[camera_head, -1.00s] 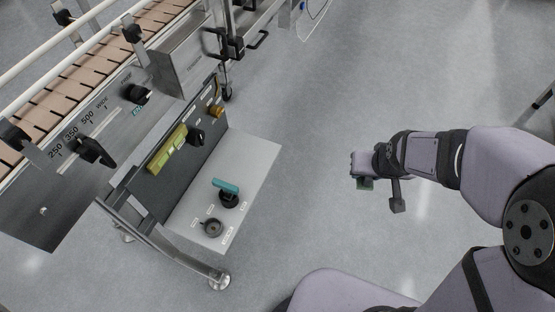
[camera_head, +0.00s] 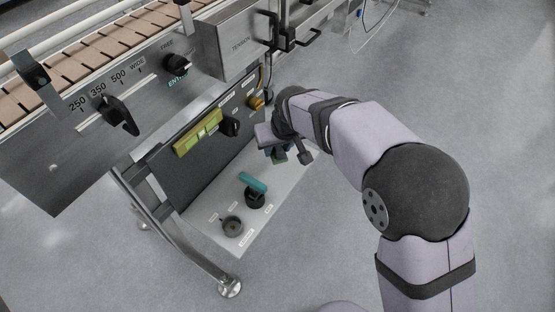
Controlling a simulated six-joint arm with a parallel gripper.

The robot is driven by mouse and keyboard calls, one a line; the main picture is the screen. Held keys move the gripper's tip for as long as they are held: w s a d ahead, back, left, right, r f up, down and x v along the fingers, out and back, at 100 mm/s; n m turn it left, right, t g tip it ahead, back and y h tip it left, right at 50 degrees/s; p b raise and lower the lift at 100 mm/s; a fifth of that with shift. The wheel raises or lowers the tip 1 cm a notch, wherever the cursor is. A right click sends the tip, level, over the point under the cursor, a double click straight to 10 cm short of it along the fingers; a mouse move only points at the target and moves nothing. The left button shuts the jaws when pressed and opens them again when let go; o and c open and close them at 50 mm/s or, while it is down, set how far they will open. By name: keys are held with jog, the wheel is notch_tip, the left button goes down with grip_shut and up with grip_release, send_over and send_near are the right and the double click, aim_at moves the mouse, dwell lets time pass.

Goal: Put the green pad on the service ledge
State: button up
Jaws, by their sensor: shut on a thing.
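My gripper (camera_head: 272,146) is shut on the green pad (camera_head: 280,157), a small dark green piece that shows just below the fingers. Much of the pad is hidden by my gripper. Both appear over the far right part of the pale grey ledge (camera_head: 283,190), which juts from below the dark panel. I cannot tell how high the pad is above the ledge or whether it touches.
A teal-handled valve (camera_head: 253,184) and a dark round knob (camera_head: 232,227) stand on the ledge beside small labels. The dark panel carries a yellow-green block (camera_head: 197,139) and a black knob (camera_head: 229,126). A conveyor (camera_head: 110,48) runs above. Open floor lies right.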

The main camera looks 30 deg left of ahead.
jog(key=shift+w+a+r, duration=0.25)
jog(key=shift+w+r, duration=0.05)
jog(key=shift+r, duration=0.3)
jog(key=shift+w+a+r, duration=0.25)
jog(key=shift+r, duration=0.3)
jog(key=shift+d+m, duration=0.25)
jog(key=shift+m, duration=0.15)
jog(key=shift+s+d+f+m, duration=0.1)
jog(key=shift+s+d+m, duration=0.1)
jog(key=shift+d+m, duration=0.1)
jog(key=shift+f+b, duration=2.1)
jog(key=shift+f, duration=2.9)
jog(key=shift+f, duration=0.15)
jog(key=o, duration=1)
